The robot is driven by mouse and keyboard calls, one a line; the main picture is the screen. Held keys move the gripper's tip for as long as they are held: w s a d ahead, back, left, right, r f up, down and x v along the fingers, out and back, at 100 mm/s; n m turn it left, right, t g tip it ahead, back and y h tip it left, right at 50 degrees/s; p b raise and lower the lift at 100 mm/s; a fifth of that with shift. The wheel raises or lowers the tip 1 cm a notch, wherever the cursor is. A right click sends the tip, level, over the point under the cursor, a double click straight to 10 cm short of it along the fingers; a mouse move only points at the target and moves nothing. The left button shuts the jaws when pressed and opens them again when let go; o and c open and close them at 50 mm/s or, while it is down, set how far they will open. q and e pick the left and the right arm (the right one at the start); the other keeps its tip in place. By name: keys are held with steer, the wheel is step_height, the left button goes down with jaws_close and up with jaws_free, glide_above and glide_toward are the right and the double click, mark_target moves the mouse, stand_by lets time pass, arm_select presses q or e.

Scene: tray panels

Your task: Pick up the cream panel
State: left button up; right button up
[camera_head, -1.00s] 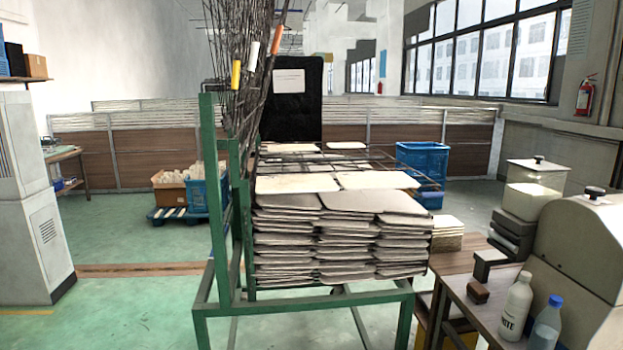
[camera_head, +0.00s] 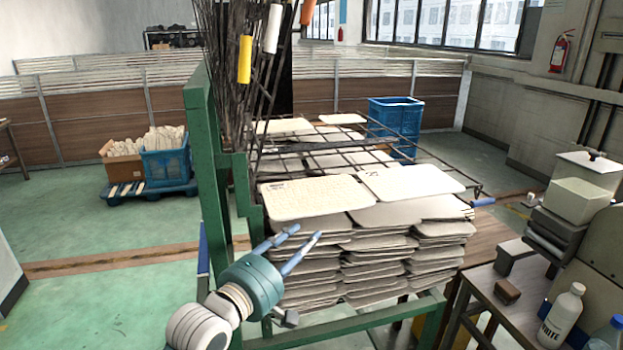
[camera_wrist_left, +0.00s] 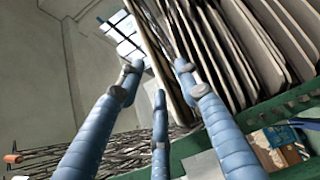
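A cream panel (camera_head: 318,196) with a small dark mark lies flat on top of the front left stack. A paler, off-white panel (camera_head: 411,182) lies beside it on the right. My left gripper (camera_head: 307,233) is in front of the left stack, below the cream panel and apart from it. Its blue-grey fingers are spread and empty. In the left wrist view the fingers (camera_wrist_left: 159,70) stand apart beside the stacked panel edges (camera_wrist_left: 235,45). A small blue part (camera_head: 484,201) at the right end of the stacks seems to belong to my right gripper, mostly hidden.
The green rack post (camera_head: 205,150) and thin dark rods rise left of the stacks. A wire frame (camera_head: 420,160) runs behind the top panels. A side table at right holds a white bottle (camera_head: 562,315) and boxes (camera_head: 580,200).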

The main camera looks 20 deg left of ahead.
mark_target(328, 211)
arm_select(q)
steer(key=p+x, duration=0.1)
steer(key=x, duration=0.2)
steer(key=r+p+x, duration=0.1)
steer(key=x, duration=0.3)
steer(key=r+p+x, duration=0.1)
steer(key=p+x, duration=0.1)
steer(key=x, duration=0.1)
steer(key=shift+w+d, duration=0.25)
steer(key=shift+d, duration=0.1)
arm_select(e)
step_height(328, 211, up, 4)
steer(key=shift+s+d+r, duration=0.1)
steer(key=shift+s+d, duration=0.05)
arm_select(q)
steer(key=shift+s, duration=0.1)
steer(key=c, duration=0.9)
jaws_close()
arm_select(e)
steer(key=shift+d, duration=0.4)
